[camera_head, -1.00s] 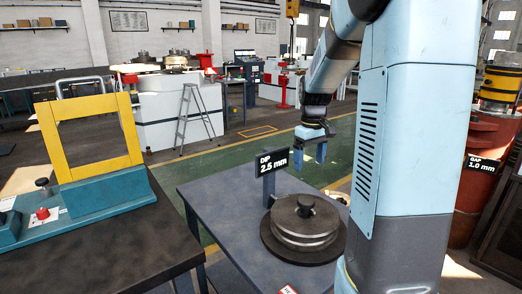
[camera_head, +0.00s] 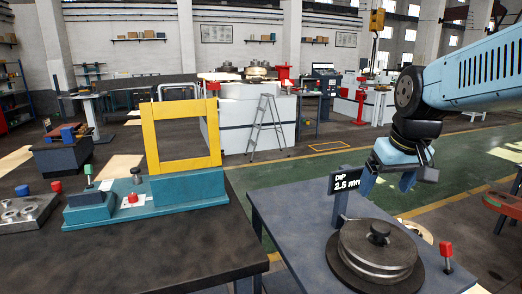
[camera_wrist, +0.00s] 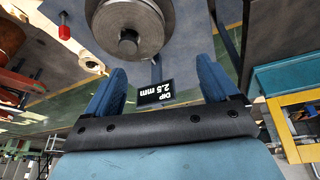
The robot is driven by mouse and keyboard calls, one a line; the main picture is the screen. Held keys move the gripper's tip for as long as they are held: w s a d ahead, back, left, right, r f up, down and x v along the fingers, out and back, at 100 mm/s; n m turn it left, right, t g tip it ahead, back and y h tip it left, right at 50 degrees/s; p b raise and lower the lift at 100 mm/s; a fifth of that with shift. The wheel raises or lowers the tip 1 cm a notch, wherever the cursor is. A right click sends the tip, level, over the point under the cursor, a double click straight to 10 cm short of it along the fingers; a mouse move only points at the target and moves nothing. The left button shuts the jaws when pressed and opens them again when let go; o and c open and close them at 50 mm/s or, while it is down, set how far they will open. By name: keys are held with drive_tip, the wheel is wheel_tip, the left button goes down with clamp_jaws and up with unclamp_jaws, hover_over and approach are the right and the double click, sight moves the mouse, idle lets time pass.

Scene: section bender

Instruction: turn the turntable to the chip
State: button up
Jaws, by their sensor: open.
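The turntable (camera_head: 392,276) is a stack of grey metal discs with a dark round knob (camera_head: 380,230) on top. It stands on the grey table at lower right. My gripper (camera_head: 387,183) hangs above and behind it, fingers pointing down, open and empty. In the wrist view the open fingers (camera_wrist: 160,75) frame a dark sign, and the turntable (camera_wrist: 155,18) with its knob (camera_wrist: 128,40) lies beyond the fingertips, not touched. I cannot make out a chip or any mark on the disc rim.
A black "DIP 2.5 mm" sign (camera_head: 346,180) stands on a post close behind the turntable, near my gripper. A red-topped peg (camera_head: 446,250) stands to its right. A teal machine with a yellow frame (camera_head: 181,136) occupies the dark left table. The grey table's left part is clear.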

drive_tip(key=s+a+m+t, duration=0.1)
drive_tip(key=s+a, duration=0.1)
drive_tip(key=s, duration=0.5)
drive_tip(key=shift+a+t, duration=0.3)
drive_tip(key=shift+a, duration=0.1)
drive_tip(key=shift+f, duration=0.1)
